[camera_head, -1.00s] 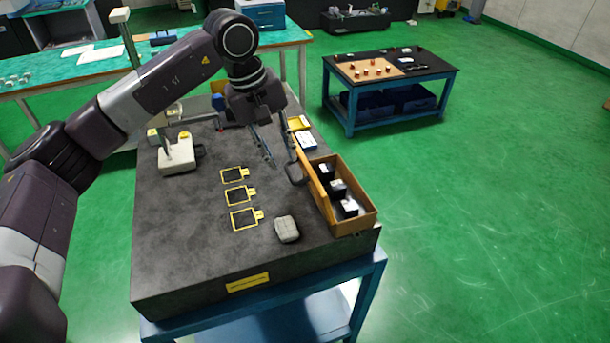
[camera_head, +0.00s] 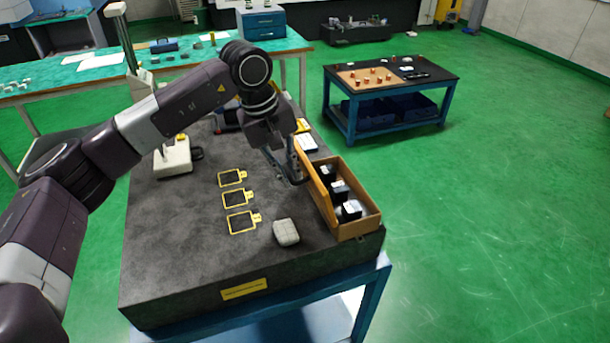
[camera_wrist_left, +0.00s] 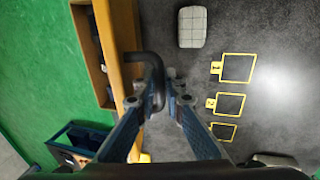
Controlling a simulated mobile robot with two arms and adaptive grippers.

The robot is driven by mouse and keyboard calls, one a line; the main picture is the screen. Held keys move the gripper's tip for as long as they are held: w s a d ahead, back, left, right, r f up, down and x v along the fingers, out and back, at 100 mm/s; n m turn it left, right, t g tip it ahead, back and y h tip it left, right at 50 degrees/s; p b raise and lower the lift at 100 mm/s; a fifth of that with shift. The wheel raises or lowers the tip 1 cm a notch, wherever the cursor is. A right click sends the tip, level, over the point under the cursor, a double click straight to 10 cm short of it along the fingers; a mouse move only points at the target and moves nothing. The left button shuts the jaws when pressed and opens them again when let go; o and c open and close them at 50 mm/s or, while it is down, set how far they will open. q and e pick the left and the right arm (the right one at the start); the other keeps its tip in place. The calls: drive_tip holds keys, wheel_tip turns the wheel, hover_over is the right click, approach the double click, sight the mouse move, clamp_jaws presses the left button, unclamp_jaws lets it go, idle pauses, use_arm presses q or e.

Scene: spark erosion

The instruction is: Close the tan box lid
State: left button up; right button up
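The tan box (camera_head: 358,229) stands open on the right edge of the dark stone plate, its inside showing. A tan panel, seemingly its lid, stands along the left side; its edge also shows in the left wrist view (camera_wrist_left: 118,50). A dark bent handle (camera_wrist_left: 157,72) sticks out from this panel. My left gripper (camera_head: 291,181) is low beside the panel, pointing down. In the left wrist view its fingers (camera_wrist_left: 160,103) are partly closed around the handle; a narrow gap seems to show beside the right finger. My right gripper is out of view.
Several black and white items (camera_head: 339,190) lie inside the box. A grey rounded block (camera_head: 286,232) sits just left of it. Yellow-framed outlines (camera_head: 237,197) mark the plate, and a white device (camera_head: 174,157) stands at the back left. The front left of the plate is clear.

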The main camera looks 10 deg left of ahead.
sight(304, 159)
use_arm(q)
clamp_jaws()
drive_tip(key=shift+d+r, duration=0.1)
drive_tip(key=shift+w+d+r+p, duration=0.4)
drive_tip(key=shift+w+d+r, duration=0.05)
drive_tip(key=shift+d+r, duration=0.15)
drive_tip(key=shift+w+d+r, duration=0.35)
drive_tip(key=shift+d, duration=0.2)
drive_tip(key=shift+w+d+p, duration=0.2)
drive_tip(key=shift+p, duration=0.1)
drive_tip(key=shift+r, duration=0.1)
